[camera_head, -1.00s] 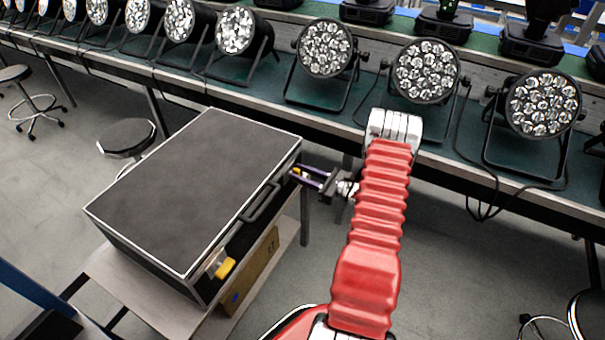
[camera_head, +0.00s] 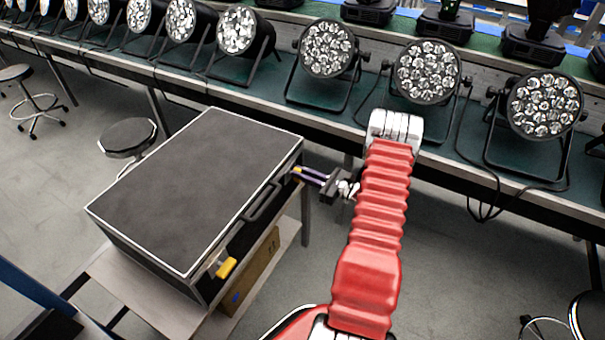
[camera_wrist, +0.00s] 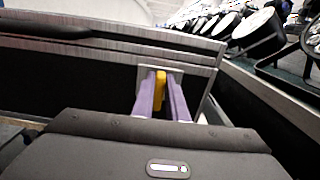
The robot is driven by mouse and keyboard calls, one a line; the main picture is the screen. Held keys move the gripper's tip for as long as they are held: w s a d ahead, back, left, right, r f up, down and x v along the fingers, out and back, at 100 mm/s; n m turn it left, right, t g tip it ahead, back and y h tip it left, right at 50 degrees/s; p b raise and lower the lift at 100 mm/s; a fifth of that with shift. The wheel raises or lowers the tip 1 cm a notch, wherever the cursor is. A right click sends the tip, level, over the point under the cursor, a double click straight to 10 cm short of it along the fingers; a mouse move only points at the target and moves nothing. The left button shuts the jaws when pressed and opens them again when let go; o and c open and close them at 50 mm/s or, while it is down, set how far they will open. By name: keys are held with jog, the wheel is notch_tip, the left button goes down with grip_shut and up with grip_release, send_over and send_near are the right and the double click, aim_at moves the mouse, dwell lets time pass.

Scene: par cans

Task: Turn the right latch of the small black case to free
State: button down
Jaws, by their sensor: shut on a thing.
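The small black case (camera_head: 195,190) with silver edges lies shut on a low stand. Its front side faces right, with a handle (camera_head: 262,201) in the middle. One yellow latch (camera_head: 226,267) is at the near end. The other yellow latch, the right one, is at the far end and shows in the wrist view (camera_wrist: 160,91), standing upright on a pale plate. My gripper (camera_head: 298,171) reaches it from the right. In the wrist view its two purple fingers (camera_wrist: 161,98) are shut on this latch, one on each side. The fingertips partly hide the plate.
A long bench (camera_head: 270,102) with several par cans (camera_head: 327,48) runs behind the case. A cardboard box (camera_head: 255,272) sits on the stand (camera_head: 160,307) below the case. A stool (camera_head: 127,135) stands behind the case at left. Open floor lies to the right.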

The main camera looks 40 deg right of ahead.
jog(key=shift+s+n, duration=0.1)
jog(key=shift+n, duration=0.2)
jog(key=n, duration=0.3)
jog(key=shift+s+a+f, duration=0.1)
jog(key=shift+a, duration=0.25)
jog(key=n, duration=0.5)
jog(key=shift+s+a+f, duration=0.1)
jog(key=shift+a+f, duration=0.15)
jog(key=shift+a, duration=0.1)
jog(key=n, duration=0.4)
jog(key=shift+s+a+f+n, duration=0.1)
jog(key=shift+a+f+n, duration=0.15)
jog(key=shift+f+n, duration=0.05)
jog(key=n, duration=0.2)
jog(key=f+n, duration=0.1)
jog(key=n, duration=0.1)
jog(key=shift+a+n, duration=0.2)
jog(key=shift+n, duration=0.1)
jog(key=c, duration=2)
grip_release()
jog(key=shift+o, duration=1.2)
jog(key=shift+d+r, duration=0.1)
